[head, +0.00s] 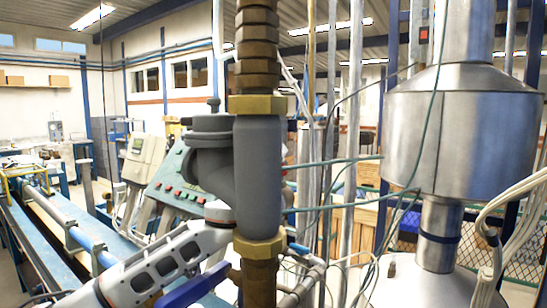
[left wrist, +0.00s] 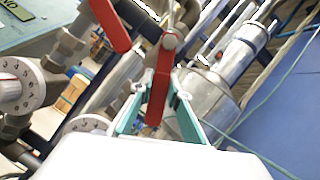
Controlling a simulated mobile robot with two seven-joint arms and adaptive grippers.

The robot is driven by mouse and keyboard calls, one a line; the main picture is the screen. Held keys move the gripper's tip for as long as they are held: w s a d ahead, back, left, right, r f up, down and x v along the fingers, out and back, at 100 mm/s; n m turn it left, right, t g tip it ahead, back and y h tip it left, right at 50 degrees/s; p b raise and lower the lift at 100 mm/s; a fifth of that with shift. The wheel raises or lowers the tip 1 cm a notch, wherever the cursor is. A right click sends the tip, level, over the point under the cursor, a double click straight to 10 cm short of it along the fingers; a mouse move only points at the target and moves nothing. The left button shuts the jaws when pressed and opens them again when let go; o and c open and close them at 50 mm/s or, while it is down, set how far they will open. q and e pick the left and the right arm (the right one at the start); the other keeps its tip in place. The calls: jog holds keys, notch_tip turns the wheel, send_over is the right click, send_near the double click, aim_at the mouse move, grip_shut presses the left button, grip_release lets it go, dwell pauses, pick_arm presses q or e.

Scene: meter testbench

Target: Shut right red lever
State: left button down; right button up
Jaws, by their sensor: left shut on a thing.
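In the left wrist view, my left gripper (left wrist: 162,82) has its teal fingers on either side of a red lever (left wrist: 161,68), the one further right in that picture. The gripper is shut on this lever, which hangs from a round metal pivot. A second red lever (left wrist: 107,24) is at the upper left, apart from the gripper. In the head view my white left arm (head: 170,262) reaches behind the grey meter body (head: 258,175), which hides the left gripper. No red lever can be made out there. My right gripper is not in view.
A brown pipe with brass fittings (head: 257,104) rises through the head view's middle. A large metal vessel (head: 462,115) stands at the right and a control panel (head: 172,180) at the left. White numbered dials (left wrist: 22,88) and pipes crowd the left of the wrist view.

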pick_arm(q)
jog(key=c, duration=2.2)
grip_release()
